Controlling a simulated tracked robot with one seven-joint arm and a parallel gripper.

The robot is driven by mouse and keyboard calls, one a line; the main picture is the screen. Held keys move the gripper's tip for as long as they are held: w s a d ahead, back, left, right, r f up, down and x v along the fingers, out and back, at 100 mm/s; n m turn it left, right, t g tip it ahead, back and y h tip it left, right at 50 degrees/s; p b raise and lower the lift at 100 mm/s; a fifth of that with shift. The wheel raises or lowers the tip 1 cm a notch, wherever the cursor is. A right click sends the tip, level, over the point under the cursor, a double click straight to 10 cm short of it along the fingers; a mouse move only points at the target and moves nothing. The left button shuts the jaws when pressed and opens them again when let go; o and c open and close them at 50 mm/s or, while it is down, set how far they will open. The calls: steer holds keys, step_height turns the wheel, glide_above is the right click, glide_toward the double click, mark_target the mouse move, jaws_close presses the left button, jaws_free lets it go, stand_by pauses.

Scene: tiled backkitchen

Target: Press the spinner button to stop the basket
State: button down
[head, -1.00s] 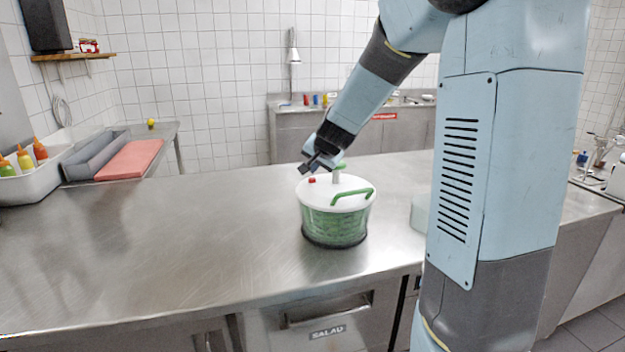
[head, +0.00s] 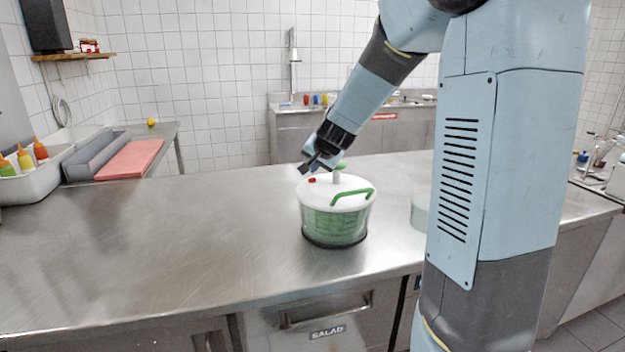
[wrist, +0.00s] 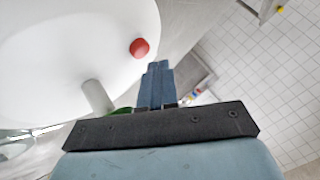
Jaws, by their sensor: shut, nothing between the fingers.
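The salad spinner (head: 337,226) stands on the steel counter, with a clear bowl, green contents and a white lid (head: 345,188). The red button (head: 312,180) is on the lid's left part, and it also shows in the wrist view (wrist: 139,48). A green handle (head: 353,196) lies across the lid's front. A pale knob post (wrist: 97,97) rises from the lid. My gripper (head: 305,169) is shut and empty, just above and behind the button in the head view. In the wrist view my fingertips (wrist: 158,66) point near the button, apart from it in the picture.
The steel counter (head: 180,240) is clear to the left of the spinner. A pale round container (head: 420,212) stands to the right, partly behind my arm. A white bin with sauce bottles (head: 40,150) and a pink board (head: 130,160) are at far left.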

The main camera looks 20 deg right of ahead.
mark_target(314, 180)
steer(key=shift+f, duration=0.15)
steer(key=shift+f, duration=0.2)
stand_by(0.3)
steer(key=shift+f, duration=0.5)
stand_by(0.9)
stand_by(0.3)
steer(key=shift+r, duration=0.95)
steer(key=shift+r, duration=2.5)
